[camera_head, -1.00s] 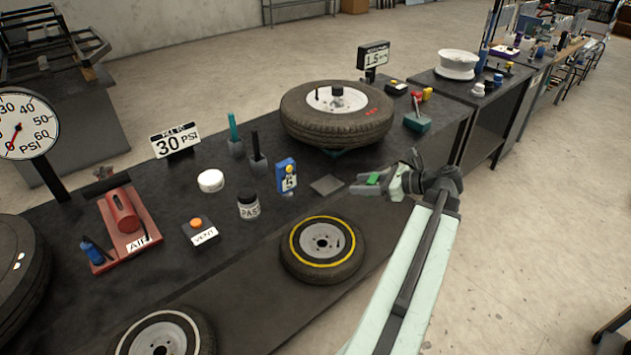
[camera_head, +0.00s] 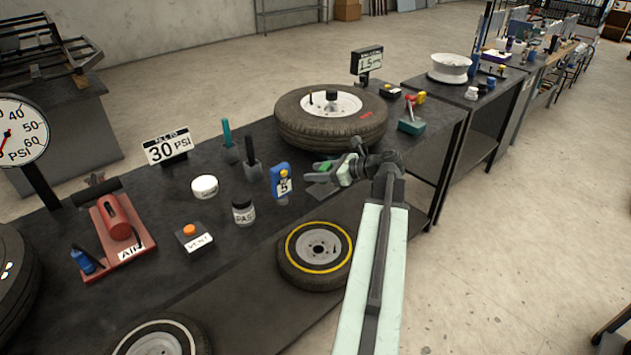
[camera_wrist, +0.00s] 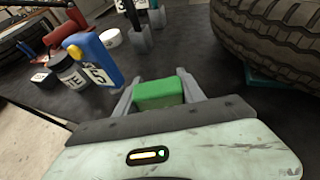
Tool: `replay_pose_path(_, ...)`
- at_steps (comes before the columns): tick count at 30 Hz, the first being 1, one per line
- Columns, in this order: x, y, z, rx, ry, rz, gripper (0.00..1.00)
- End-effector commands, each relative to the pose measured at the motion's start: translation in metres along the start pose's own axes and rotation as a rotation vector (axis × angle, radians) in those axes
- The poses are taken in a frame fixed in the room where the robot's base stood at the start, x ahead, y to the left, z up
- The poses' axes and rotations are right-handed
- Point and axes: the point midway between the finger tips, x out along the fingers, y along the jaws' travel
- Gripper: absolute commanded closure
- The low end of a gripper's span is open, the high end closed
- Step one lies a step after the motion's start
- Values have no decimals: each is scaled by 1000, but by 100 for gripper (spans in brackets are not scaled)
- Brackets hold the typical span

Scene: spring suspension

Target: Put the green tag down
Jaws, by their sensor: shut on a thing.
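The green tag (camera_wrist: 158,93) is a small green block between the two grey fingers of my gripper (camera_wrist: 157,90) in the wrist view. My gripper is shut on it. In the head view the tag (camera_head: 321,166) shows as a small green patch at my gripper (camera_head: 316,172), over the bench's front right part. A small grey pad (camera_head: 322,189) lies on the bench just below and behind my gripper, partly covered by it. I cannot tell the exact height of the tag above the bench.
A blue gauge marked 5 (camera_head: 281,184) stands just left of my gripper; it also shows in the wrist view (camera_wrist: 93,60). A large tire (camera_head: 331,120) lies behind. A yellow-ringed tire (camera_head: 316,255) sits in front, lower down. A paste jar (camera_head: 243,211) stands further left.

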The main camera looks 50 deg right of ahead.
Motion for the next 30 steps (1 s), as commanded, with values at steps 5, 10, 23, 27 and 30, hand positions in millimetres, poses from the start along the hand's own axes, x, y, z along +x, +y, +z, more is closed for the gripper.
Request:
replay_pose_path(5, 20, -2, -24, 0, 0, 1, 92)
replay_pose_path(10, 23, -2, -33, 0, 0, 0, 92)
replay_pose_path(23, 22, -3, -33, 0, 0, -1, 32)
replay_pose_path(27, 22, -3, -33, 0, 0, -1, 32)
replay_pose_path(30, 22, -3, -33, 0, 0, -1, 32)
